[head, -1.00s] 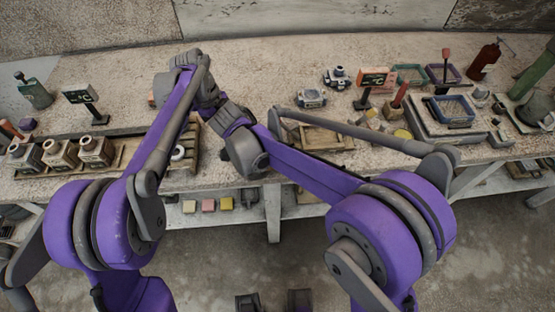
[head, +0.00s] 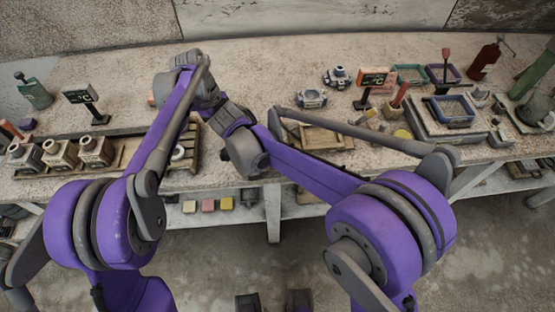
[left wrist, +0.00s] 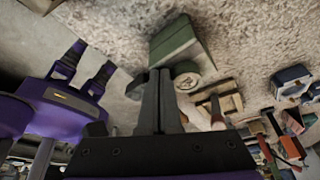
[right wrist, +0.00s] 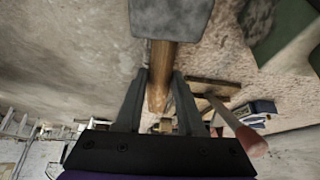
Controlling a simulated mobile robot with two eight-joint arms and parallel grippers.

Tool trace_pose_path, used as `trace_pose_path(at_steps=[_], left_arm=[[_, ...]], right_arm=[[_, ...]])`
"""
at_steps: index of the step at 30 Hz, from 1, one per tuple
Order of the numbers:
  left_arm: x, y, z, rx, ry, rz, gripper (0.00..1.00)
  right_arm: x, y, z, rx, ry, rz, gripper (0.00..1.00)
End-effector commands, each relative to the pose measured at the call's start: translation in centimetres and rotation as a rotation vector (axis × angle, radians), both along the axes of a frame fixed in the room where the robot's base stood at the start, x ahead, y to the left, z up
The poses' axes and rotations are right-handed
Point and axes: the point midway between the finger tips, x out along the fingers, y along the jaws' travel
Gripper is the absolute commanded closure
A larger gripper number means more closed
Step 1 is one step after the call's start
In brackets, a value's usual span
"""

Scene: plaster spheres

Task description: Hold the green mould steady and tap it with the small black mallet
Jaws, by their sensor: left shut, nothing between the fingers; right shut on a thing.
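The green mould (left wrist: 180,45) is a block on the worktop in the left wrist view, just beyond my left fingertips. Part of it also shows at the upper right of the right wrist view (right wrist: 283,35). My left gripper (left wrist: 159,75) is shut and empty, its tips close to the mould's near left corner; whether they touch it is unclear. My right gripper (right wrist: 160,78) is shut on the wooden handle of the mallet (right wrist: 170,20), whose head looks dark grey and points away from the fingers. In the head view my arms hide the mould and mallet.
A round pale piece (left wrist: 187,82) lies beside the mould. The back middle worktop is clear.

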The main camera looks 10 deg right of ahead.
Motion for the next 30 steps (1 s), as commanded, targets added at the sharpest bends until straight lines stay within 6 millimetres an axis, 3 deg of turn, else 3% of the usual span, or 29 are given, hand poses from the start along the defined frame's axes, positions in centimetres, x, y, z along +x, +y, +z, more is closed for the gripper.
trace_pose_path(at_steps=[9, 16, 20, 30], left_arm=[[-0.1, 0.0, -0.2, 0.002, 0.002, -0.002, 1.0], [-0.1, 0.0, -0.2, 0.002, 0.002, -0.002, 1.0], [-0.1, 0.0, -0.2, 0.002, 0.002, -0.002, 1.0], [-0.1, 0.0, -0.2, 0.002, 0.001, -0.002, 1.0]], right_arm=[[0.3, 0.0, -0.1, 0.0, 0.0, 0.0, 1.0], [4.9, 0.4, -0.1, -0.001, 0.0, -0.001, 1.0], [4.2, 0.4, 0.0, 0.0, 0.0, 0.001, 1.0], [0.3, 0.0, -0.1, 0.0, 0.0, 0.001, 1.0]])
